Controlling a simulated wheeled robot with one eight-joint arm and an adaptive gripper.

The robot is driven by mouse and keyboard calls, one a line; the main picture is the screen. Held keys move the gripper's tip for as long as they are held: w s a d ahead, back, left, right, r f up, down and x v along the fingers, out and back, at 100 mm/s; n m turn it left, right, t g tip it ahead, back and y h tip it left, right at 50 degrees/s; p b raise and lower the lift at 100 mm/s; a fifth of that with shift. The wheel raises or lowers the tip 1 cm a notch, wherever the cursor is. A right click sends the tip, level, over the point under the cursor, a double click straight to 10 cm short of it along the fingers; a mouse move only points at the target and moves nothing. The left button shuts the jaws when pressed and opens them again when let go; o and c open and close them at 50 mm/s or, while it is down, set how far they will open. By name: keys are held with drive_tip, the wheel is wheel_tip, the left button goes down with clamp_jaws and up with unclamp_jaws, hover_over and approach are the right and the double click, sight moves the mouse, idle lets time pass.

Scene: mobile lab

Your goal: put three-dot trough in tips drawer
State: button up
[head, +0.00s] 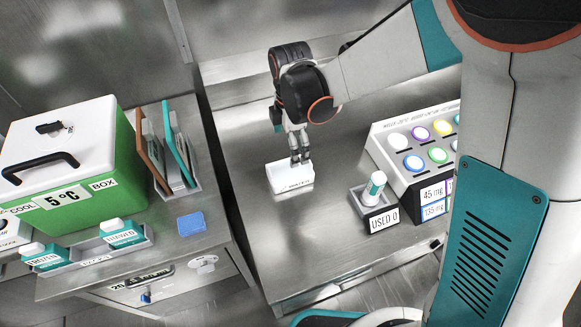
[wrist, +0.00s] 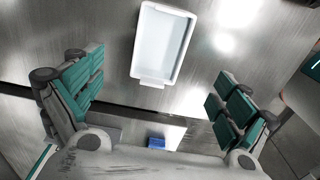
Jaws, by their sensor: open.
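A white open trough (head: 290,179) stands on the steel bench. Small dark marks show on its front face, too small to read as dots. My gripper (head: 299,158) is above and just behind it, pointing down. In the wrist view the empty trough (wrist: 163,48) lies beyond the open fingers of my gripper (wrist: 158,95), between them from side to side; whether they touch it I cannot tell. A drawer front (head: 172,285) with labels and a blue-tipped part shows under the left bench; it looks shut. Its name is not legible.
A green cool box (head: 75,165), upright brown and teal panels (head: 175,150), a tray of white-and-teal bottles (head: 90,255) and a blue pad (head: 190,224) occupy the left bench. Right of the trough stand a "USED 0" holder (head: 384,219) and a coloured-button box (head: 415,160).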

drive_tip(key=b, duration=0.2)
hover_over(290, 176)
wheel_tip(290, 176, down, 7)
drive_tip(key=shift+f, duration=0.1)
wheel_tip(290, 176, down, 5)
drive_tip(key=shift+f+b, duration=0.1)
drive_tip(key=shift+b, duration=1.1)
drive_tip(key=shift+s, duration=0.1)
drive_tip(key=c, duration=1.4)
drive_tip(key=shift+c, duration=0.2)
drive_tip(key=shift+r, duration=0.2)
